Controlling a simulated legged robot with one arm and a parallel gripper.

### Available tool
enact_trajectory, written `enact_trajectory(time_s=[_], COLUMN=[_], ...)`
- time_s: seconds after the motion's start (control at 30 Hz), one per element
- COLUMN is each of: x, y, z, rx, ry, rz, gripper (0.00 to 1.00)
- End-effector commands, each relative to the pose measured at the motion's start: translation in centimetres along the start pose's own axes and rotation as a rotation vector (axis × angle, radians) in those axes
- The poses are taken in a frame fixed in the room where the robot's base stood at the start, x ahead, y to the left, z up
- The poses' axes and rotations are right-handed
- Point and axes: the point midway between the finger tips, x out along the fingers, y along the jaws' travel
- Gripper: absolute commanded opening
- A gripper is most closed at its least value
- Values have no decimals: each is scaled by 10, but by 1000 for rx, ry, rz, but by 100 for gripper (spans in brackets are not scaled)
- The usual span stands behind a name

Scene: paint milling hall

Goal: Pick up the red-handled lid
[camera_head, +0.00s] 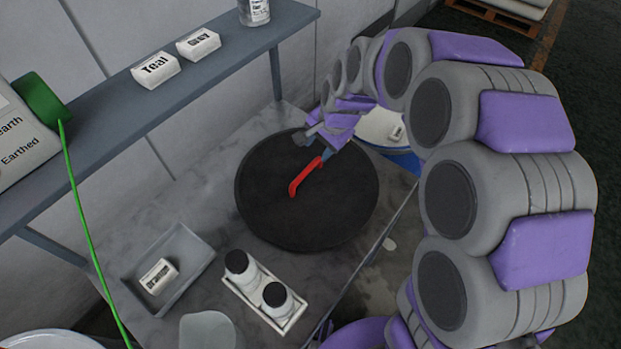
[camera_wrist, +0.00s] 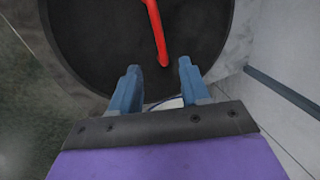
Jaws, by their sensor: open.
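A round black lid (camera_head: 265,215) with a red handle (camera_head: 303,180) lies flat on the grey worktable. In the wrist view the lid (camera_wrist: 95,40) fills the upper middle, and its red handle (camera_wrist: 156,32) runs down to a point just beyond and between the fingertips. My gripper (camera_head: 314,148) is over the lid's far right part, beside the handle's far end. In the wrist view my gripper (camera_wrist: 160,70) is open, with two blue fingers apart and nothing between them. Whether the fingers touch the lid cannot be told. My gripper partly hides the lid's far right edge in the head view.
A shelf (camera_head: 110,120) with Teal (camera_head: 155,70) and Grey (camera_head: 198,43) blocks runs along the wall. A tray (camera_head: 195,262) and a rack of dark-capped bottles (camera_head: 240,267) stand on the table's near side. A green cable (camera_head: 85,225) hangs at left. A blue-rimmed container (camera_head: 408,160) is behind my gripper.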

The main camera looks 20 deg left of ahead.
Motion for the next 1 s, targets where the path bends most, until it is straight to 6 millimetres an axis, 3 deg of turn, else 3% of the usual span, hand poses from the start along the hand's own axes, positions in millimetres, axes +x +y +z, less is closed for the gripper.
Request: enact_trajectory(time_s=[0.5, 0.83, 1.0], x=[101, 124, 150], y=[0, 0, -1], z=[2, 0, -1], rx=[-2, -2, -2], ry=[-3, -1, -1], rz=[8, 1, 3], gripper=[46, 46, 46])
